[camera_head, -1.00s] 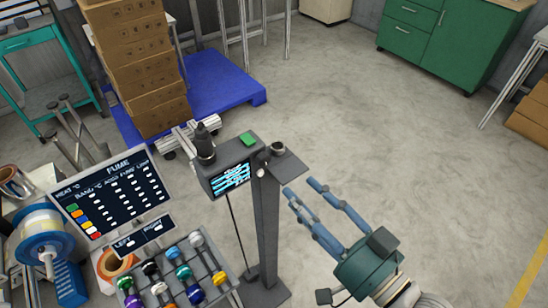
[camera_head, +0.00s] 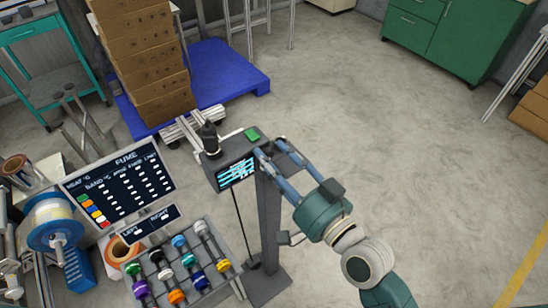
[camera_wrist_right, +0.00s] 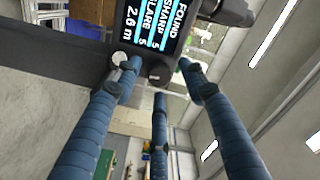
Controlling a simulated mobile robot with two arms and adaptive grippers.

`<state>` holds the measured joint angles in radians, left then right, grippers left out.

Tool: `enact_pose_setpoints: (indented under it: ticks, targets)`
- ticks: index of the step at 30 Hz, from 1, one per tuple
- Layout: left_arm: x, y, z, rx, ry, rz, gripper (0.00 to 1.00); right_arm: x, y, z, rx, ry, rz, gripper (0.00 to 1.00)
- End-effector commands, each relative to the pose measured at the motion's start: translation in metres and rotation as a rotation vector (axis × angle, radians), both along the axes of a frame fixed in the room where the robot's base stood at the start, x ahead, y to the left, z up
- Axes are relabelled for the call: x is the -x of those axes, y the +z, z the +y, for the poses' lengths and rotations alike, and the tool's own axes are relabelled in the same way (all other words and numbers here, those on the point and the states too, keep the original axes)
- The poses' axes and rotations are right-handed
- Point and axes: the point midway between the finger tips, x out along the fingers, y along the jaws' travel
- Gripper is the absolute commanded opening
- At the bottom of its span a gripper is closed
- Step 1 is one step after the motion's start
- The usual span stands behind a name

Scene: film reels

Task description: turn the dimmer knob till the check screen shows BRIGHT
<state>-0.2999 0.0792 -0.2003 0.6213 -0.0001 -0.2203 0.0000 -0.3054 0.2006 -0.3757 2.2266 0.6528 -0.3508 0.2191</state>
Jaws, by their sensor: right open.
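The check screen (camera_head: 236,173) is on the front of a dark box on a post, its text too small to read in the head view. In the right wrist view the screen (camera_wrist_right: 153,25) shows sideways text with FOUND, SHARP, a partly cut word ending LARE, and 2.6 m; I see no BRIGHT there. A dark round knob (camera_wrist_right: 158,73), apparently the dimmer knob, sits beside the screen. My right gripper (camera_head: 269,149) is open at the box's right side, its fingers (camera_wrist_right: 160,77) spread around the knob; contact is unclear. In the head view the fingers hide the knob. My left gripper is out of view.
A pale round part (camera_wrist_right: 119,58) is near one fingertip. The post (camera_head: 268,225) stands below the box. A FUME board (camera_head: 120,182) and a rack of coloured knobs (camera_head: 185,265) are at left. Boxes (camera_head: 150,65) stand on a blue pallet (camera_head: 228,75). The floor at right is clear.

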Motion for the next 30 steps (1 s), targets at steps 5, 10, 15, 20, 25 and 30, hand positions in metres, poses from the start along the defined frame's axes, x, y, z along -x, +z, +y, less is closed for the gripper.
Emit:
enact_pose_setpoints:
  ticks: [5, 10, 15, 20, 25, 30]
  targets:
    - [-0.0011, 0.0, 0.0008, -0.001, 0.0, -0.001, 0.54, 0.0002, -0.0001, -0.0002, 0.0, 0.0, 0.0, 0.16]
    - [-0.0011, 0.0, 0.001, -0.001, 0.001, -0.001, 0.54, 0.0002, 0.0004, -0.0005, 0.0, -0.001, -0.001, 0.0]
    - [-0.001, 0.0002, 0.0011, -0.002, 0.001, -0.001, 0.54, 0.0, 0.0011, -0.0007, 0.0, -0.001, -0.003, 0.0]
    - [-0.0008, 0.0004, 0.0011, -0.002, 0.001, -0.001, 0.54, -0.0002, 0.0017, -0.0009, 0.003, -0.002, -0.006, 0.0]
    - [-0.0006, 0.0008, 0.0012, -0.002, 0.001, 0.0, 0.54, -0.0003, 0.0023, -0.0011, 0.008, -0.002, -0.012, 0.0]
    - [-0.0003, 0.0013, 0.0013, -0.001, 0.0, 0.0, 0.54, -0.0005, 0.0031, -0.0012, 0.016, -0.003, -0.02, 0.0]
